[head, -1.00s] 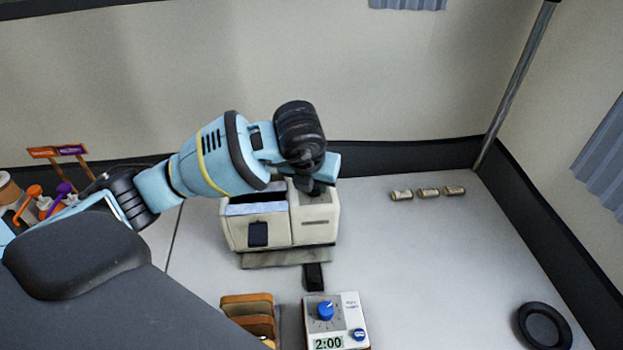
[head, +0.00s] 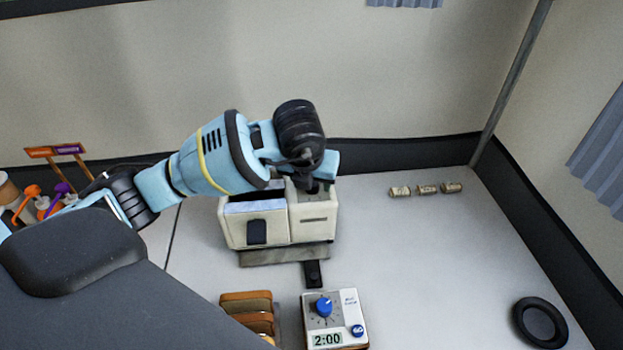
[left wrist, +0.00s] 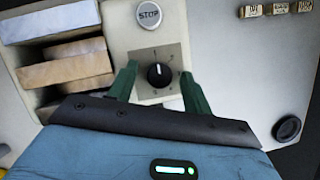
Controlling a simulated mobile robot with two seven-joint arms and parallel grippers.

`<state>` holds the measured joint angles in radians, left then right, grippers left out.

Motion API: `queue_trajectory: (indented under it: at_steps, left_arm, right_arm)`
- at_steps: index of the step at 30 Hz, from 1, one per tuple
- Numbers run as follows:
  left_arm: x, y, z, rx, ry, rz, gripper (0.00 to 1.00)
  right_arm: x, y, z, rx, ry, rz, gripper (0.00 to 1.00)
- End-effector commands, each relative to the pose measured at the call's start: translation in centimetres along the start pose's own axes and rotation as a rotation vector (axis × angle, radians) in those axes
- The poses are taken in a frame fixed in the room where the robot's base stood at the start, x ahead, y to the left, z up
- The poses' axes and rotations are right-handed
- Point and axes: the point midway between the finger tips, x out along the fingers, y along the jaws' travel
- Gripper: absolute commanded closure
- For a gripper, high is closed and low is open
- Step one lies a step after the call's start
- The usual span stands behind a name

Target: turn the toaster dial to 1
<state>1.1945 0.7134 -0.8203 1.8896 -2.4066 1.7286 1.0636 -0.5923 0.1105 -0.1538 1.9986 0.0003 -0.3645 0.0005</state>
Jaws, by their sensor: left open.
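The cream toaster (head: 262,222) stands on the counter in the head view, below my left gripper. Its black dial (left wrist: 159,75) sits on a grey numbered plate in the left wrist view, its white pointer mark towards the top. The numbers are too small to read surely. A STOP button (left wrist: 149,14) is above the dial. My left gripper (left wrist: 159,80) is open, one green finger on each side of the dial, apart from it in the picture. In the head view my left gripper (head: 310,186) is over the toaster's right part, mostly hidden by the wrist. My right gripper is not in view.
Bread slices (left wrist: 65,74) lie in slots beside the dial plate. A timer (head: 335,322) reading 2:00 and a rack of brown slices (head: 246,309) are in front. The counter's right middle is free.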

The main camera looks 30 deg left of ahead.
Motion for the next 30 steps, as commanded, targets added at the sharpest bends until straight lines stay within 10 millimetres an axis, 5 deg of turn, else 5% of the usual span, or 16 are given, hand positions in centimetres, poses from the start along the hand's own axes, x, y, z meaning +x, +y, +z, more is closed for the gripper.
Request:
queue_trajectory:
  at_steps: [5, 18, 30]
  left_arm:
    - [-0.7, 0.0, 0.1, 0.000, -0.002, -0.001, 0.50]
    - [-7.0, 0.0, 0.1, 0.001, -0.003, -0.002, 0.50]
    - [-7.8, 0.0, 0.0, 0.000, 0.000, 0.000, 0.50]
  right_arm:
    - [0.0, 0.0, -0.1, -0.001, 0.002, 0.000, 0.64]
    - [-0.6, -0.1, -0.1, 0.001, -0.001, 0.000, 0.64]
    - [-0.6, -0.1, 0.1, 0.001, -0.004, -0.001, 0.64]
